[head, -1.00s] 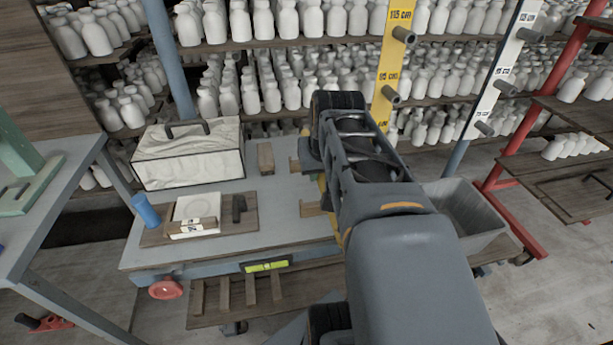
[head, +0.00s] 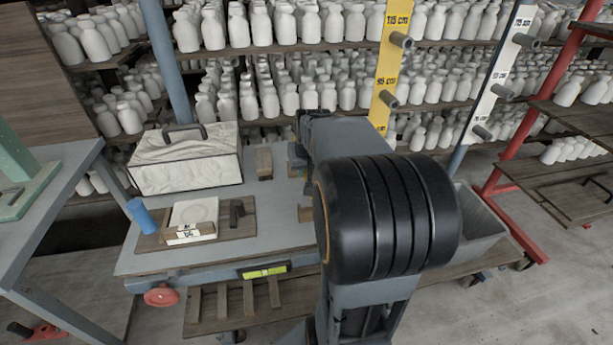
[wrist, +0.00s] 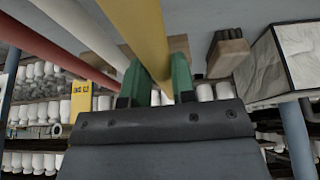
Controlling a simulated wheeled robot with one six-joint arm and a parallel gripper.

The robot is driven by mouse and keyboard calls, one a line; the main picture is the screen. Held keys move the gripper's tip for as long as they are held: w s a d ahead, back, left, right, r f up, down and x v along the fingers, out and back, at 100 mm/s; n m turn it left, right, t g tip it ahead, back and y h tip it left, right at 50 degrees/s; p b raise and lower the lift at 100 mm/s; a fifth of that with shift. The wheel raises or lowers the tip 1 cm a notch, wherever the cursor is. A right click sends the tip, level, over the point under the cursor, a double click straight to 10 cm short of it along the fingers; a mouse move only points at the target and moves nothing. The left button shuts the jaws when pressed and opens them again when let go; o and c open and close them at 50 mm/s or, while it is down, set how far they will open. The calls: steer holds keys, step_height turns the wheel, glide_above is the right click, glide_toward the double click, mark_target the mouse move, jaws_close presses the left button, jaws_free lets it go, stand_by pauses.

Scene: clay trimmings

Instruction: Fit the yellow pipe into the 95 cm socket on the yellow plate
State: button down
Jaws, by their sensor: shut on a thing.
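The yellow pipe (wrist: 135,25) runs between the two green fingers of my gripper (wrist: 158,78) in the wrist view. The fingers are shut on it. In the head view my arm hides the gripper and most or all of the pipe. The yellow plate (head: 391,65) stands upright at the upper right of the head view, before the bottle shelves. Its 95 cm socket (head: 389,99) is a grey stub beside the 95 cm mark. Another socket (head: 401,40) sits higher, at 115 cm. The plate's lower part is behind my arm.
A white pipe (wrist: 82,28) and a red pipe (wrist: 45,48) lie left of the yellow one. A white plate (head: 497,75) with sockets stands right of the yellow plate. The bench (head: 277,235) holds a marbled box (head: 185,165) and a blue cylinder (head: 140,215). A grey bin (head: 480,225) is at right.

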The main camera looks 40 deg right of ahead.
mark_target(306, 176)
steer(key=x, duration=0.2)
steer(key=shift+f, duration=0.85)
steer(key=c, duration=0.9)
jaws_free()
steer(key=shift+f, duration=0.1)
steer(key=shift+c, duration=0.2)
steer(key=shift+f+b, duration=0.1)
steer(key=shift+b, duration=0.2)
